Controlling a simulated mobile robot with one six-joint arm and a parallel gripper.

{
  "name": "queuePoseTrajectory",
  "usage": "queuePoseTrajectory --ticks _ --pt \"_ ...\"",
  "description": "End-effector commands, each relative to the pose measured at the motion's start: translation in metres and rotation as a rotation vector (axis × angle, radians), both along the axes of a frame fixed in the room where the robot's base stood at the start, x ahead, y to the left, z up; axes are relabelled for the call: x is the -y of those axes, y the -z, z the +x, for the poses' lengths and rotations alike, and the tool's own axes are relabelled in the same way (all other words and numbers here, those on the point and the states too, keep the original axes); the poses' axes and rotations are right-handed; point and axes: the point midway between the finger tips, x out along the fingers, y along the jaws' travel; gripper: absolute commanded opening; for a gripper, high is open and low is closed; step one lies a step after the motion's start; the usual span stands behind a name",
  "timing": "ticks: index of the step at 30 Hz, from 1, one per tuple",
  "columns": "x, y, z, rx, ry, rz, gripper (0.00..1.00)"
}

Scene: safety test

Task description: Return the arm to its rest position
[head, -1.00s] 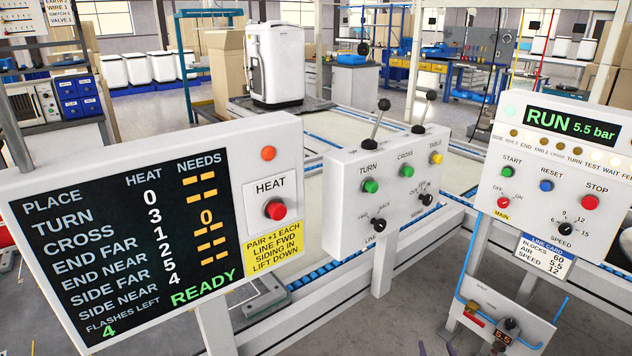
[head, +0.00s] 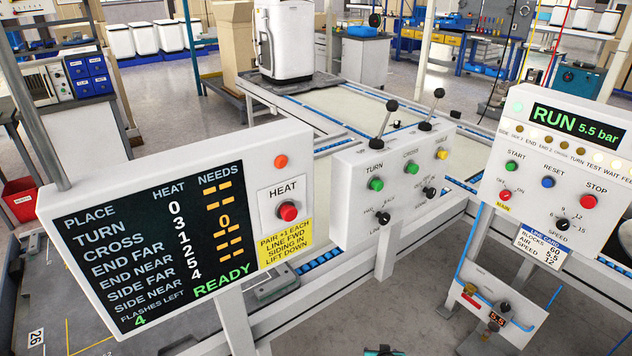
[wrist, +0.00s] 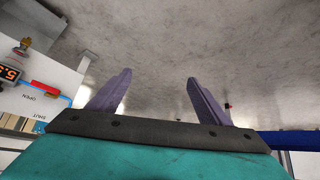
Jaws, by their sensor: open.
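My gripper (wrist: 158,80) shows in the wrist view with its two purple fingers spread apart and nothing between them. Grey speckled floor (wrist: 155,40) lies beyond the fingertips, with no contact visible. A white valve panel (wrist: 40,75) with a red handle and an orange readout is at the left of that view, apart from the fingers. In the head view only a small teal and dark piece, apparently of my arm, shows at the bottom edge; the rest of the arm is out of view.
The head view has a HEAT board (head: 165,245) at left, a lever panel (head: 393,190) in the middle and a RUN panel (head: 556,185) at right. The small valve panel (head: 492,308) hangs below it. Conveyor rails run behind; open floor (head: 415,325) shows below.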

Motion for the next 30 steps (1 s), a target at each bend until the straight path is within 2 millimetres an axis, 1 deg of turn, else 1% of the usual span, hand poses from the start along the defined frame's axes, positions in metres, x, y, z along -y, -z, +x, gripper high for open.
queuePoseTrajectory --ticks 1,6,8,12,17,18,24,27,30 --pt "-0.008 -0.005 -0.014 -0.047 -0.002 -0.001 0.71" --pt "-0.025 -0.001 -0.06 -0.223 -0.001 -0.004 0.71" --pt "-0.03 -0.001 -0.078 -0.286 -0.001 -0.005 0.71" --pt "-0.037 0.0 -0.121 -0.435 0.004 0.001 0.71" --pt "-0.042 -0.002 -0.17 -0.606 0.013 0.018 0.71" --pt "-0.043 -0.004 -0.183 -0.649 0.013 0.023 0.71" --pt "-0.052 -0.016 -0.242 -0.863 0.003 0.06 0.71" --pt "-0.057 -0.024 -0.268 -0.965 -0.011 0.079 0.71" --pt "-0.061 -0.031 -0.287 -1.048 -0.029 0.094 0.71"
